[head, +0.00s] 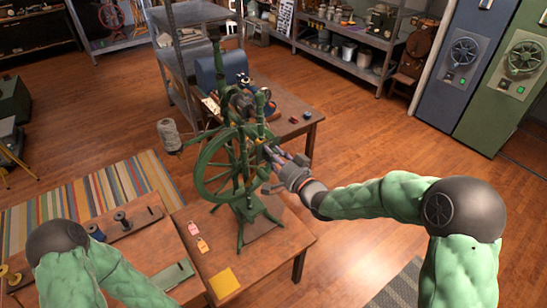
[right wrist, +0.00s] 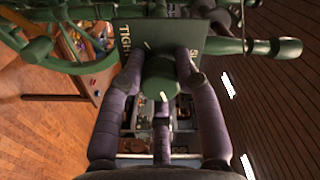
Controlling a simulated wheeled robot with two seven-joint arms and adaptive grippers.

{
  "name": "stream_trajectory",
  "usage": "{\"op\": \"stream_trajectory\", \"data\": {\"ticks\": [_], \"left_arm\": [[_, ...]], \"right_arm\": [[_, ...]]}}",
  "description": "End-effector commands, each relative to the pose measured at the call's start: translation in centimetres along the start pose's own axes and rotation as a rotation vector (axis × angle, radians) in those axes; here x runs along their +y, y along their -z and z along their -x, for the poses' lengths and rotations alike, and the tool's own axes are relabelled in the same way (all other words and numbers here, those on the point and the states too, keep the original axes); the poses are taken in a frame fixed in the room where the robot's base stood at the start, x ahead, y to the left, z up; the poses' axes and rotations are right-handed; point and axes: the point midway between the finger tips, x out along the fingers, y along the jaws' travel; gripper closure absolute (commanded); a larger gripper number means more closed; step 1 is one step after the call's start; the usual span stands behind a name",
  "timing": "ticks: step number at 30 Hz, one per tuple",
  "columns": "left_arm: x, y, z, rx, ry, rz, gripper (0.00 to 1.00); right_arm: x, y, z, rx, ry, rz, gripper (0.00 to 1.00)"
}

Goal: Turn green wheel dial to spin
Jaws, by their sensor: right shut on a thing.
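A green spinning wheel (head: 213,190) stands upright on a wooden table. In the right wrist view, its green round dial (right wrist: 160,78) has a pale mark and sits in front of a dark green plate (right wrist: 134,48) with partly hidden lettering that begins "TIGH". My right gripper (head: 270,154) reaches the wheel's right side. Its purple fingers (right wrist: 160,85) are shut on the dial, one on each side. In the head view the gripper hides the dial. My left arm shows at the lower left; its gripper is out of the picture.
A yellow square (head: 224,283) and two small tags (head: 198,236) lie on the table near the wheel. A second table (head: 290,127) with a blue machine is behind. Open floor lies to the right.

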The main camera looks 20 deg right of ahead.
Motion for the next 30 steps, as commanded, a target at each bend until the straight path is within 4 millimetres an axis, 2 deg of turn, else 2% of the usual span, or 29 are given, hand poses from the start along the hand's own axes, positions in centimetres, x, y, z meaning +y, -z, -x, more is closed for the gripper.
{"op": "stream_trajectory", "data": {"ticks": [18, 30], "left_arm": [[-0.09, 0.01, -0.26, 0.0, 0.0, 0.0, 0.6], [-0.01, 0.0, -0.03, 0.0, 0.0, 0.0, 0.6]], "right_arm": [[0.03, -0.08, 0.01, -0.002, -0.002, -0.57, 1.0], [0.05, -0.09, 0.02, -0.001, -0.002, -0.81, 1.0]]}}
